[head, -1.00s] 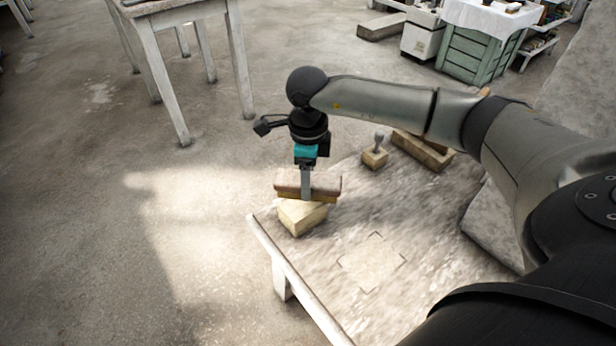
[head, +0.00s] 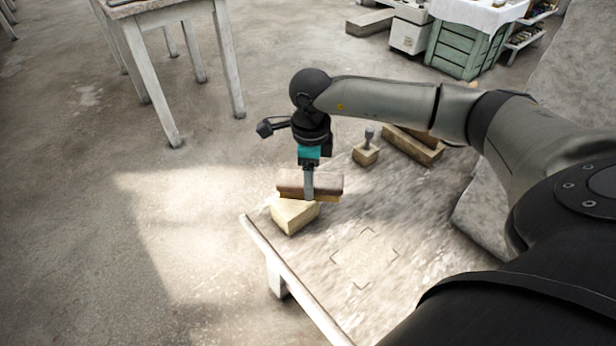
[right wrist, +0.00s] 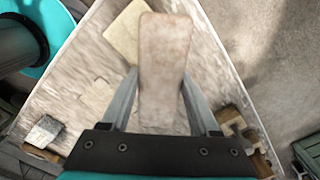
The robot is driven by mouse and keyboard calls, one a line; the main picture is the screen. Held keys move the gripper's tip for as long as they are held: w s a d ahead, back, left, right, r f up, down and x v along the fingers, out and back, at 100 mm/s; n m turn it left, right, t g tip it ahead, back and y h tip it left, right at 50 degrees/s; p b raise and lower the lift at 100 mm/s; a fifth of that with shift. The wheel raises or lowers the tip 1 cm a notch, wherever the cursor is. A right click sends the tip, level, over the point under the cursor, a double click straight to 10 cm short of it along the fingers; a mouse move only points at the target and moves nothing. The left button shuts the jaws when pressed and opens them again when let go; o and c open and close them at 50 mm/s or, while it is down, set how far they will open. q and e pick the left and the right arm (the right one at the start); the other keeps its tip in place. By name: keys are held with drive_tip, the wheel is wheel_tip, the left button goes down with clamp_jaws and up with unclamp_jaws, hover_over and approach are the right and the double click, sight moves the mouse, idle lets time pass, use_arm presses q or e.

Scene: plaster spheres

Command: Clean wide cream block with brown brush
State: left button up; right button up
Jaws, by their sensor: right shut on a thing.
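The brown brush (head: 322,184) has a brown back over a tan underside. My right gripper (head: 308,194) is shut on its middle and holds it level, back upward. The cream block (head: 293,217) lies at the table's left corner, directly under the brush and partly hidden by it. I cannot tell whether the brush touches the block. In the right wrist view the brush (right wrist: 165,60) lies between the two fingers, and the block (right wrist: 126,32) shows beyond its upper left. My left gripper is not in view.
The pale worktable (head: 410,215) has a square of corner marks (head: 366,258) on a clear area. A small knobbed block (head: 366,152) and a long block (head: 412,146) stand toward the back. Another table (head: 175,15) stands apart at upper left.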

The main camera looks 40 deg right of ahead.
sight(290, 177)
drive_tip(key=shift+a, duration=0.1)
drive_tip(key=shift+w+a+b, duration=0.35)
drive_tip(key=shift+w+a, duration=1.1)
drive_tip(key=shift+a, duration=0.15)
drive_tip(key=shift+s+d+r+p, duration=0.1)
drive_tip(key=shift+s+d+p, duration=0.25)
drive_tip(key=shift+s+d, duration=1.1)
drive_tip(key=shift+d, duration=0.25)
drive_tip(key=shift+w+a, duration=1.45)
drive_tip(key=shift+a, duration=0.25)
drive_tip(key=shift+d, duration=0.1)
drive_tip(key=shift+s+d+r+p, duration=0.7)
drive_tip(key=shift+d+r+p, duration=0.05)
drive_tip(key=shift+p, duration=0.1)
